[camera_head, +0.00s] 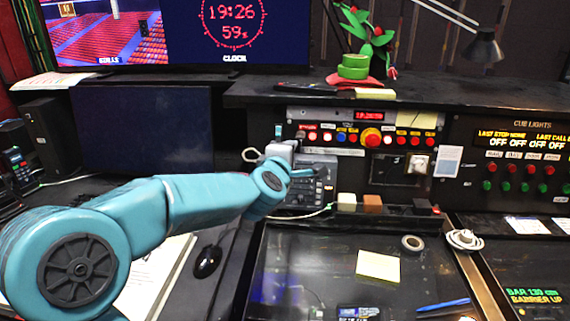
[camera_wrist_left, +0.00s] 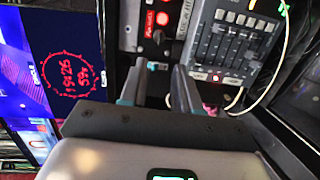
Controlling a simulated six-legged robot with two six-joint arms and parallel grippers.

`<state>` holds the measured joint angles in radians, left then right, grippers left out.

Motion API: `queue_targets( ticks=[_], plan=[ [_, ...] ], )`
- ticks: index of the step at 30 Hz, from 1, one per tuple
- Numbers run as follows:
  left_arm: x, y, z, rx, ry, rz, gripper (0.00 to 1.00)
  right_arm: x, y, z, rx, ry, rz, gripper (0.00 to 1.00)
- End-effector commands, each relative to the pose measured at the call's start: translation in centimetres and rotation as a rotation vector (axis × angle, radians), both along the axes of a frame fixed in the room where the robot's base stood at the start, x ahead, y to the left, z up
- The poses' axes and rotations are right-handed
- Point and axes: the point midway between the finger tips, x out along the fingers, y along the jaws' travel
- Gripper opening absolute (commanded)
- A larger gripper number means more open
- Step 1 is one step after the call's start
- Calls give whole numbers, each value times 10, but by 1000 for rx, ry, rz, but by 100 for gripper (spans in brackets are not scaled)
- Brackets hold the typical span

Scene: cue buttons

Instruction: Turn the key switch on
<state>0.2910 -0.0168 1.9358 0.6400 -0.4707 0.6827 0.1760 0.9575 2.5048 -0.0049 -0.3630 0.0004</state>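My left gripper (camera_head: 285,150) reaches in from the left to the left end of the cue panel (camera_head: 345,150). In the left wrist view its two fingers (camera_wrist_left: 158,80) stand apart, with a gap between them and nothing clearly held. A small pale part (camera_wrist_left: 156,66) shows between the fingertips, just below a lit red button (camera_wrist_left: 157,37); I cannot tell whether it is the key switch. The gripper hides much of that panel end in the head view. My right gripper is out of view.
A mixer with sliders (camera_wrist_left: 232,42) lies close beside the fingers, with a pale cable (camera_wrist_left: 268,82). A large red button (camera_head: 371,138) is on the panel. A desk lamp (camera_head: 484,48) overhangs the right.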

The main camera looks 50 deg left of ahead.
Motion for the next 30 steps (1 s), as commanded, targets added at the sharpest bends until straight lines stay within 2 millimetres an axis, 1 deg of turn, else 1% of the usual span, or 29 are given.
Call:
queue_targets(
  ticks=[1,3,6,9,30],
  plan=[
    [-9,-6,3,-1,-3,-1,32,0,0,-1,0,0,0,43],
    [-19,-12,5,0,-2,-2,32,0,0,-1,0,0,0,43],
    [-29,-18,6,0,-1,-1,32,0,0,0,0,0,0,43],
    [-35,-22,7,0,0,0,32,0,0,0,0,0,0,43],
    [-36,-22,7,0,0,0,32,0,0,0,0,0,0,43]
  ],
)
